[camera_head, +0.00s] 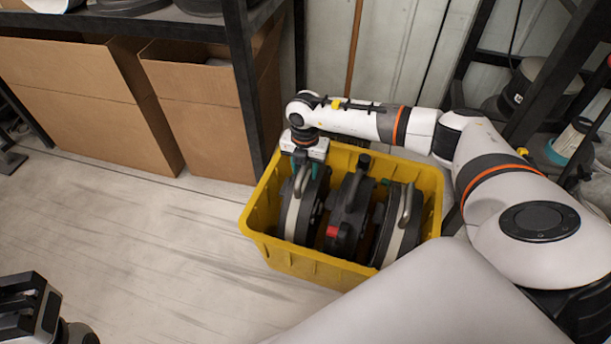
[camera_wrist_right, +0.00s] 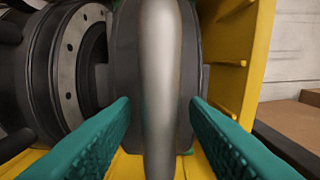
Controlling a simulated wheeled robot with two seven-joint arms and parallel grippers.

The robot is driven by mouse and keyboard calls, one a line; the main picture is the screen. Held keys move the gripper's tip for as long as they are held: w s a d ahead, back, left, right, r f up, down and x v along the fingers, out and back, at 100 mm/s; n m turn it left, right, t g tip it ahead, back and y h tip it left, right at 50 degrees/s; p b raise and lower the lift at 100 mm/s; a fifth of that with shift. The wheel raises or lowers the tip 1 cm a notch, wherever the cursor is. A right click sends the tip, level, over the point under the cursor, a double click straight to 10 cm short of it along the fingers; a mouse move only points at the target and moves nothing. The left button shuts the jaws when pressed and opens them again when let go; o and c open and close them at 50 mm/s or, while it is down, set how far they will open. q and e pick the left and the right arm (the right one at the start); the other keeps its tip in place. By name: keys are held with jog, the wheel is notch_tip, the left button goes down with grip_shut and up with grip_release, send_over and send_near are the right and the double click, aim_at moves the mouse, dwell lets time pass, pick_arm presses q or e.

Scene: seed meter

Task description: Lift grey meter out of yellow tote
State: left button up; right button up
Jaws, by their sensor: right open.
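A yellow tote (camera_head: 310,262) stands on the floor and holds several round meters side by side. The grey meter (camera_head: 299,212) at the left end has a pale grey curved handle, which runs down the middle of the right wrist view (camera_wrist_right: 160,80). A darker meter (camera_head: 347,205) with a red part sits in the middle, and another with a grey handle (camera_head: 405,207) is at the right. My right gripper (camera_head: 304,168) is over the left meter. Its teal fingers (camera_wrist_right: 160,125) are open, one on each side of the handle, with gaps. My left gripper (camera_head: 30,310) is at the lower left, away from the tote.
Cardboard boxes (camera_head: 90,100) stand under a dark shelf (camera_head: 242,80) behind and left of the tote. The tote's yellow wall (camera_wrist_right: 245,60) is close to the right finger. Dark racks with equipment are at the right. The floor (camera_head: 150,240) at left is clear.

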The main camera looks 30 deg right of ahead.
grip_shut()
dwell(1.4)
jog(key=shift+w+r, duration=0.15)
jog(key=shift+r, duration=0.1)
